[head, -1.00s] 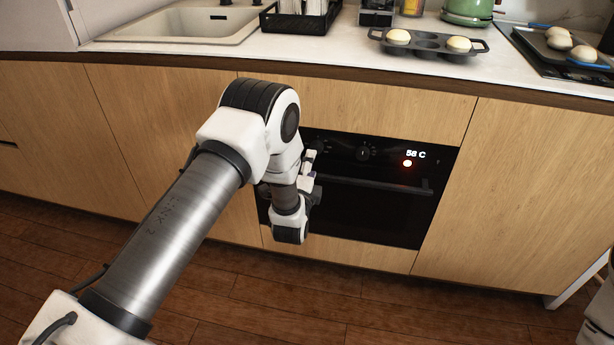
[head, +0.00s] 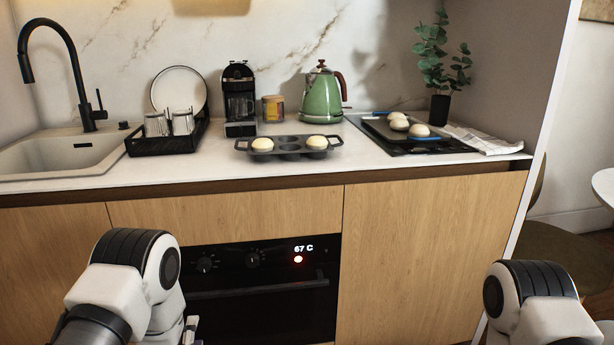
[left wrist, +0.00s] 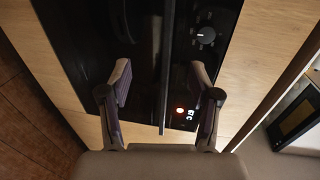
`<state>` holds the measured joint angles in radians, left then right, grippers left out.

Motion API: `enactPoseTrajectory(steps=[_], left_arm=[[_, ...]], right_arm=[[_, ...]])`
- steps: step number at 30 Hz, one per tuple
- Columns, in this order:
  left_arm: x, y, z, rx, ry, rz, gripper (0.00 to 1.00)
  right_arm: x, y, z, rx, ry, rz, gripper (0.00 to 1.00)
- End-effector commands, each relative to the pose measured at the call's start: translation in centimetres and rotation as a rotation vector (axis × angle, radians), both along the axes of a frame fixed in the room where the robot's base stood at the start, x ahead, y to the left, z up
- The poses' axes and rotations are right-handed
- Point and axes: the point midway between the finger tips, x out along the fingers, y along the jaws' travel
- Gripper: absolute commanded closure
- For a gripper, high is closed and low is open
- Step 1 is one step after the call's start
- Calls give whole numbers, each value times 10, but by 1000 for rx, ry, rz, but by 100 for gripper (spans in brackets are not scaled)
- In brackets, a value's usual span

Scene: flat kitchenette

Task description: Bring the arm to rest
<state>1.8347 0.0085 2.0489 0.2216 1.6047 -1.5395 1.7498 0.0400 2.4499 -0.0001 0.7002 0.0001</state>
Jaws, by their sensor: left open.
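My left arm (head: 128,270) comes in at the lower left of the head view. Its left gripper (left wrist: 160,82) shows in the left wrist view with its two fingers spread apart and nothing between the pads. The black oven (head: 262,300) is in front of it, its door closed. The oven handle (left wrist: 167,55) runs between the fingers in the left wrist picture; I cannot tell how far behind them it lies. My right arm (head: 535,300) shows at the lower right of the head view; its gripper is hidden below the frame.
A muffin tin (head: 289,147) with two dough balls stands on the counter (head: 200,178). Right of it, a tray (head: 383,130) with several dough balls lies on the hob. A green kettle (head: 321,92), coffee machine (head: 239,100) and dish rack (head: 165,142) stand behind. The oven display reads 67 C.

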Motion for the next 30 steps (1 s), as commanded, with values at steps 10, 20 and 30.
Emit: enactPoseTrajectory(steps=[10, 20, 30], left_arm=[[-230, -29, -145, -812, 778, 440, 37], [-337, -45, -127, -1206, 903, 1155, 37], [-335, -44, -4, -1203, 902, 1145, 37]], right_arm=[[0, 0, 0, 0, 0, 0, 60], [0, 0, 21, 0, 1, 0, 60], [0, 0, 145, 0, 0, 0, 60]])
